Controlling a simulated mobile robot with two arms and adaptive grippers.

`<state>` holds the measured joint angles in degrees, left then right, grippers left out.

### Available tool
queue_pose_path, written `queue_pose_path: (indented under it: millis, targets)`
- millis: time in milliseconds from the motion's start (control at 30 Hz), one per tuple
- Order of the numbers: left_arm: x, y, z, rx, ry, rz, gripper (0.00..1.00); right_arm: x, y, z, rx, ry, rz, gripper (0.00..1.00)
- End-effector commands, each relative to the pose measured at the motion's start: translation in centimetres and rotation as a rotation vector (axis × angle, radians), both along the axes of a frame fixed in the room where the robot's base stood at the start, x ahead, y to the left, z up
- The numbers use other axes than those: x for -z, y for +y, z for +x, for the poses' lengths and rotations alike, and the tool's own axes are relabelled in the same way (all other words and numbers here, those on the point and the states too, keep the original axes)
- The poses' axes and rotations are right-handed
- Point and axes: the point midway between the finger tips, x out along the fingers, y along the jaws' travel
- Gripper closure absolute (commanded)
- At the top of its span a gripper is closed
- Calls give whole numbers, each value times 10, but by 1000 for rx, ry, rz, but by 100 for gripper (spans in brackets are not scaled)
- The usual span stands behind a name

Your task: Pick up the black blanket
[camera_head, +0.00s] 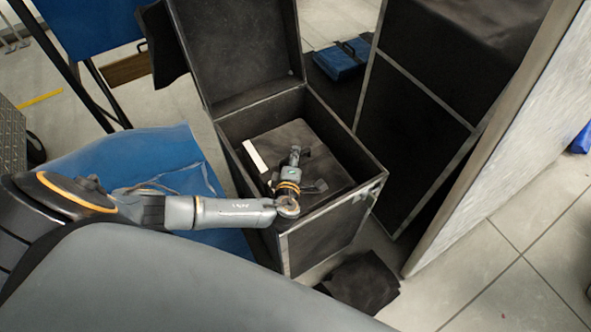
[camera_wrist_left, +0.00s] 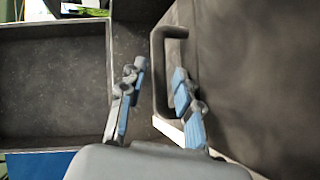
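A dark, folded, cloth-like piece (camera_head: 362,282) lies on the floor in front of the open black case; I cannot tell for sure that it is the black blanket. My left gripper (camera_head: 300,172) is inside the open case (camera_head: 330,240), over a dark flat item (camera_head: 335,165) with a white strip at its left edge. In the left wrist view my left gripper (camera_wrist_left: 158,75) has its blue-padded fingers apart. A dark handle (camera_wrist_left: 160,60) shows between them, at the side of a dark surface (camera_wrist_left: 245,75). Contact with the handle is unclear. My right gripper is not in view.
The case's lid (camera_head: 235,50) stands open at the back. A tall black case (camera_head: 415,120) and a pale panel (camera_head: 500,140) stand to the right. A blue case (camera_head: 340,60) lies behind. Bare tiled floor (camera_head: 510,290) is at the lower right.

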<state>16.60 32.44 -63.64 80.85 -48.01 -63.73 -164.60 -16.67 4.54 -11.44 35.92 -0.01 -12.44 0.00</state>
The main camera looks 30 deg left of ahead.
Motion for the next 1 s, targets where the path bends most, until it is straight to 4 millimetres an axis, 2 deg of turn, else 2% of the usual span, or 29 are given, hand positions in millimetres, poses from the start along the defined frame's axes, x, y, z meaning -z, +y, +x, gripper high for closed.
queue_pose_path:
  millis: [167, 433, 600, 1000]
  targets:
    - [7, 7, 18, -1, 0, -1, 67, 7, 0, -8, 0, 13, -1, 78]
    - [7, 7, 20, -1, 0, -2, 67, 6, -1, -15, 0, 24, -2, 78]
    - [7, 7, 19, 0, 1, -1, 100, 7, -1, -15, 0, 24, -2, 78]
    - [6, 7, 20, 1, -2, 2, 100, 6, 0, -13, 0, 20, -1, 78]
